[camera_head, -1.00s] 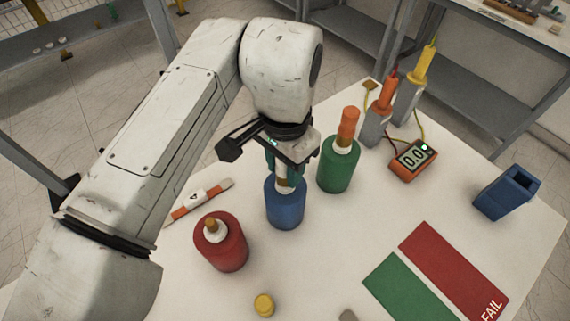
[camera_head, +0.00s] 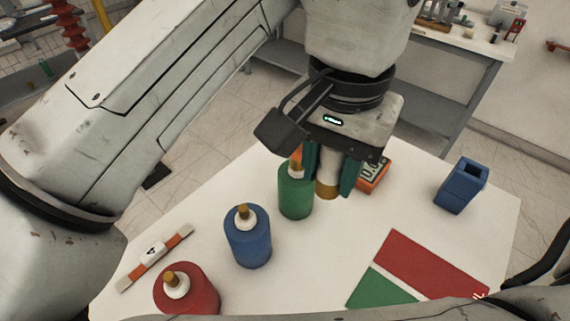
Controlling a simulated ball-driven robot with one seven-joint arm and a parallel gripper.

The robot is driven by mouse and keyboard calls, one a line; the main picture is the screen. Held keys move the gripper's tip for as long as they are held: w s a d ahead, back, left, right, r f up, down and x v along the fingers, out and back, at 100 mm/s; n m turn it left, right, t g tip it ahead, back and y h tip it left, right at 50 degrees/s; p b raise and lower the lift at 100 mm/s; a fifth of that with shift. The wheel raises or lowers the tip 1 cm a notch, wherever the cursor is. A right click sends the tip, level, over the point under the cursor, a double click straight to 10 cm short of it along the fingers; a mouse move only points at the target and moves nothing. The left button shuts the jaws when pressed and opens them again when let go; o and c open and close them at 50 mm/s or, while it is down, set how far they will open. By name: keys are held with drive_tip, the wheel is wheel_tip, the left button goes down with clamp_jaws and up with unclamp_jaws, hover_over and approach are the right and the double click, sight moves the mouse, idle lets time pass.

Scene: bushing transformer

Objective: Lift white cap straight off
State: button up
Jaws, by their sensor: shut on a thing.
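My gripper (camera_head: 329,182) is shut on a white cap (camera_head: 328,168) with a brass-coloured lower end, held upright between two dark green fingers. The cap is clear of every bushing, in the air to the right of the green bushing (camera_head: 295,192). The blue bushing (camera_head: 248,243) stands upright on the table, its white collar and brass stud (camera_head: 244,211) bare. The top of the cap is hidden by my gripper.
A red bushing (camera_head: 190,293) with a bare stud stands front left. An orange meter (camera_head: 372,177) is behind my gripper. Red (camera_head: 430,264) and green (camera_head: 381,290) mats and a blue holder (camera_head: 461,186) lie right.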

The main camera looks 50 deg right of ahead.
drive_tip(key=shift+s+d+r, duration=0.15)
drive_tip(key=shift+s+r, duration=0.1)
drive_tip(key=shift+s, duration=0.05)
drive_tip(key=shift+s+r+p, duration=0.2)
drive_tip(key=shift+r+p, duration=0.35)
wheel_tip(320, 180, up, 6)
drive_tip(key=p, duration=0.6)
drive_tip(key=shift+d, duration=0.1)
